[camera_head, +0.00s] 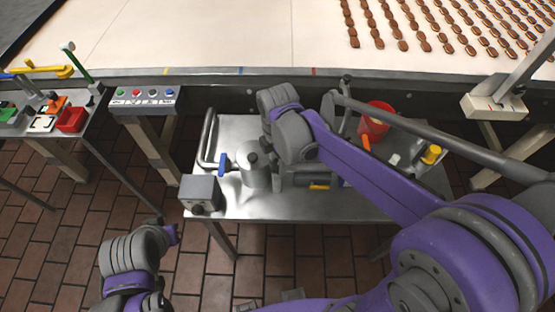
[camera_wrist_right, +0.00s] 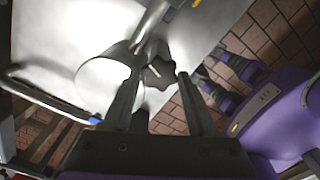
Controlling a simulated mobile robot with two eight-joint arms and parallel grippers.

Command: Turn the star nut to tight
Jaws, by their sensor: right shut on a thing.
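The star nut (camera_wrist_right: 157,75) is a small dark lobed knob in the right wrist view, close to a shiny round metal vessel (camera_wrist_right: 100,88). My right gripper (camera_wrist_right: 159,82) is shut on the star nut, with one finger at each side. In the head view the same vessel (camera_head: 252,168) stands on a steel table (camera_head: 290,207). My right wrist is just right of it and hides the star nut and most of the gripper. Whether the nut is loose or tight does not show. My left arm is at the lower left, its gripper not visible.
A grey box (camera_head: 201,193) and a pipe with a blue handle (camera_head: 222,164) stand left of the vessel. A red bucket (camera_head: 375,122) and a yellow-topped item (camera_head: 431,155) are at the right. A conveyor (camera_head: 230,40) with brown biscuits runs behind.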

